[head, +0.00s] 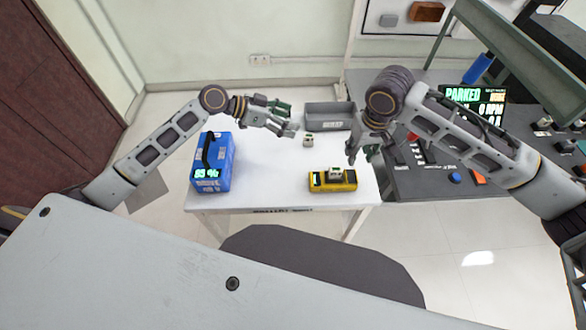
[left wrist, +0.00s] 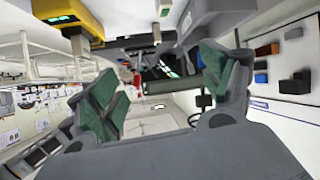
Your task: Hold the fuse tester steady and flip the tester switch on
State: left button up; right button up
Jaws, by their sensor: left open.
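The yellow fuse tester (head: 319,182) lies on the white table near its front right, with a small grey-white piece on its top. A yellow body, apparently the tester (left wrist: 60,14), shows at the top left of the left wrist view. The tester's switch is too small to make out. My left gripper (head: 287,117) is open and empty above the table, behind and left of the tester. Its spread green-padded fingers (left wrist: 160,78) show in the left wrist view. My right gripper (head: 362,153) is above the table's right edge, behind the tester, its fingers apart and empty.
A blue battery box (head: 212,172) with a handle and display stands at the table's left. A grey bin (head: 322,112) stands at the back. A small pale block (head: 308,141) sits mid-table. A dark console (head: 440,180) adjoins on the right. The table's front middle (head: 265,185) is clear.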

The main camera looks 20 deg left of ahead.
aim_at(326, 176)
pick_arm(q)
jog(key=s+d+f+m, duration=0.1)
jog(key=s+f, duration=0.1)
jog(key=s, duration=0.1)
jog(key=s+d+f+m+h, duration=0.1)
jog(key=s+d+f, duration=0.1)
jog(key=s, duration=0.2)
jog(key=s+d+f+g, duration=0.1)
jog(key=s+f, duration=0.1)
jog(key=s, duration=0.2)
jog(key=shift+s+d+f+m+h, duration=0.1)
jog(key=shift+d+m+h, duration=0.2)
jog(key=shift+d+m, duration=0.1)
jog(key=shift+s+d+f, duration=0.15)
jog(key=shift+s, duration=0.25)
jog(key=shift+s+d+f, duration=0.1)
jog(key=shift+s+d, duration=0.05)
jog(key=shift+s, duration=0.2)
jog(key=shift+d+f, duration=0.1)
jog(key=shift+d, duration=0.05)
jog(key=shift+x, duration=6.75)
jog(key=shift+s, duration=0.2)
jog(key=shift+c, duration=0.5)
